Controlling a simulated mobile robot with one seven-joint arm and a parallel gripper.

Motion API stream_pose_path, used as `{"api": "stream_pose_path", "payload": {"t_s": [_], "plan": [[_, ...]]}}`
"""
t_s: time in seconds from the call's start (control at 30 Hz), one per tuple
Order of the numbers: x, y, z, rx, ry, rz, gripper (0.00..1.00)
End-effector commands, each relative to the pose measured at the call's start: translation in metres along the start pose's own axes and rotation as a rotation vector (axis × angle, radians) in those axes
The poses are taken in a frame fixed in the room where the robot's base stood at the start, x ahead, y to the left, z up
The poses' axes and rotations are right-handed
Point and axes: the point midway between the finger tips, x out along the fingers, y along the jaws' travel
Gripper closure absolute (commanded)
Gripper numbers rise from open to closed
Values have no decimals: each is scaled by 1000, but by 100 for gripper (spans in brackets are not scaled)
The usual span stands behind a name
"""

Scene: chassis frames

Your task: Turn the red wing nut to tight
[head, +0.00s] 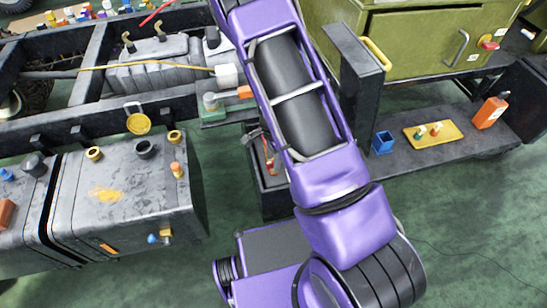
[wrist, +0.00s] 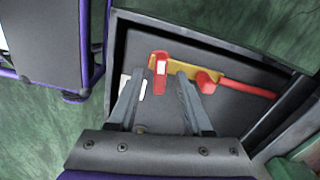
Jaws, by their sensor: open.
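In the wrist view, a red upright piece (wrist: 160,76) with a pale patch stands at the left end of a yellow bar (wrist: 183,67). It looks like the red wing nut, but its wings are not clear. My gripper (wrist: 161,80) is open, with one finger on each side of this piece; I cannot tell whether either finger touches it. A second red part (wrist: 207,83) with a long red handle lies to the right. In the head view, my arm largely hides this area; a small red part (head: 270,166) shows beside it.
The dark tray (wrist: 230,37) has raised walls around the red parts.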

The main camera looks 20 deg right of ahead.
Motion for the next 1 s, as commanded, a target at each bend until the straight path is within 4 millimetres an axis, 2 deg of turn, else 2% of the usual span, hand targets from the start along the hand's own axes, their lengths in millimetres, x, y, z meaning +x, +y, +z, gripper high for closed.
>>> {"api": "stream_pose_path", "payload": {"t_s": [0.17,0.27,0.8,1.0], "plan": [[-4,0,0,0,0,-1,50],[-15,-1,0,-1,0,-3,50],[-140,-1,1,-2,0,-4,50],[-167,0,1,-2,-1,-2,50]]}}
